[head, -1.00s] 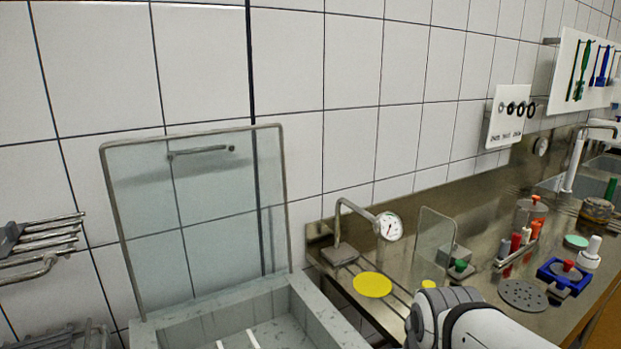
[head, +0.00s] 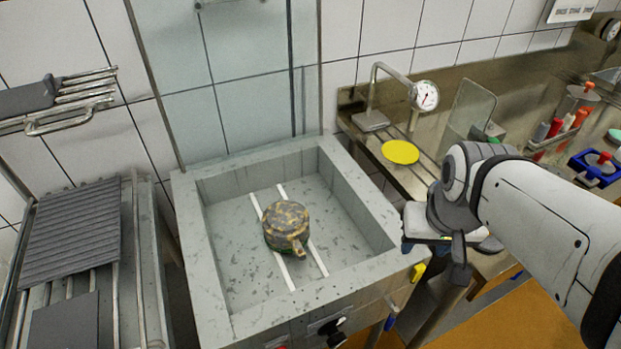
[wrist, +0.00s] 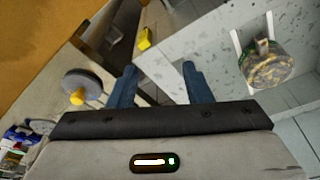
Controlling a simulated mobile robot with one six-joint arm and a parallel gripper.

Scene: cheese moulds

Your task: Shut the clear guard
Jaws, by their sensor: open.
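The clear guard (head: 240,65) stands raised, upright against the tiled wall, at the back of a grey open-topped basin (head: 190,225). Its upper part and most of its handle are cut off at the top of the head view. A mottled brown-green mould (head: 286,226) with a small spout-like stub sits on two white strips inside the basin. It also shows in the wrist view (wrist: 266,66). My gripper is open and empty in the wrist view (wrist: 160,80), near the basin's edge. In the head view it lies right of the basin, mostly hidden by my wrist.
A steel bench with a dial gauge on a bent pipe (head: 425,95), a yellow disc (head: 400,152) and a small clear panel (head: 472,105) lies right of the basin. A rack with a ribbed grey sheet (head: 75,228) stands left. Bars (head: 85,90) jut from the wall.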

